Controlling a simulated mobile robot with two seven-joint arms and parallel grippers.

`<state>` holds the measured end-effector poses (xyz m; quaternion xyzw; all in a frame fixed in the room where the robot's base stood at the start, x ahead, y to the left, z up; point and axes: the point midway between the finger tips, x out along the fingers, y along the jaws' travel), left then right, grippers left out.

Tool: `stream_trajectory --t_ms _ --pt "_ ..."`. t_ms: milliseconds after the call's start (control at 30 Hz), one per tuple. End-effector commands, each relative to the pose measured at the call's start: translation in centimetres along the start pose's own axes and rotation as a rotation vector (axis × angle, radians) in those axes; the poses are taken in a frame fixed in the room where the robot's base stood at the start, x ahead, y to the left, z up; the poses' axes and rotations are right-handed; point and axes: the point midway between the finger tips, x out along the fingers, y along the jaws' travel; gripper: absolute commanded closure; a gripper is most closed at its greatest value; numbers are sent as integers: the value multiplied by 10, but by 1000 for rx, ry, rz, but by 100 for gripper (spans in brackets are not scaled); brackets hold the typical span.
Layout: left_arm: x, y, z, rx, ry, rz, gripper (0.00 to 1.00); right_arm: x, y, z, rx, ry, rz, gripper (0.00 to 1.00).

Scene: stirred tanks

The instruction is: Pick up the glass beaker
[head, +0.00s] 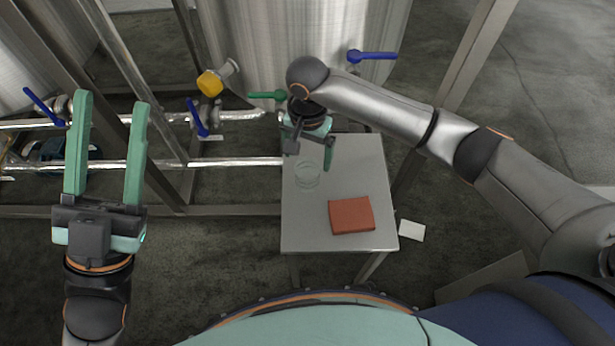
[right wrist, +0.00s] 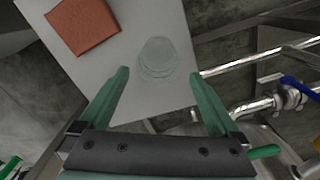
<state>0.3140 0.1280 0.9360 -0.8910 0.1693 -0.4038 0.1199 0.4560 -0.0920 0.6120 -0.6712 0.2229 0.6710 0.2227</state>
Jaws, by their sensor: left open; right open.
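The glass beaker (head: 307,175) is clear and stands on a small grey table (head: 300,232), left of a folded red-brown cloth. In the right wrist view the beaker (right wrist: 157,57) is seen from above, ahead of and between the fingers of my right gripper (right wrist: 158,85), apart from both. My right gripper (head: 312,160) is open and empty over the table's back part, beside the beaker in the head view. My left gripper (head: 112,105) is open and empty at the far left, away from the table, with both fingers pointing up the picture.
The red-brown cloth (head: 351,215) lies on the table's front right. Behind the table stands a steel tank (head: 290,40) with pipes and coloured valve handles, including a green handle (head: 267,95) near my right gripper. A white sheet (head: 411,229) lies on the floor to the right.

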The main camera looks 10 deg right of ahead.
Motion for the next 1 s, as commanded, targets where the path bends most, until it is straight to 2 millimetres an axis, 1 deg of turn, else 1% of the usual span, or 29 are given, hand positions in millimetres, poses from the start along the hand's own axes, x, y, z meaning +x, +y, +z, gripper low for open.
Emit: stream_trajectory --t_ms 33,100,267,367,533,633,700,900,1000 --pt "-4 3 1 0 14 2 50 13 1 0 1 0 3 2" --pt "-5 3 -2 -1 29 4 50 19 0 0 0 0 2 2" --pt "-6 4 -4 -2 42 5 50 26 0 0 0 0 0 2" --pt "-10 6 0 -9 41 5 50 34 1 -1 0 0 1 2" --pt "-21 14 13 -31 37 7 50 60 4 -4 0 0 2 2" --pt "-25 16 16 -43 36 7 50 73 3 -3 -1 0 1 2" --pt "-25 16 17 -50 36 5 50 76 3 -3 -1 1 1 2" --pt "-24 16 16 -55 36 6 50 74 3 -3 -1 1 0 2" --pt "-24 16 16 -55 35 7 50 74 3 -3 -1 1 0 14"
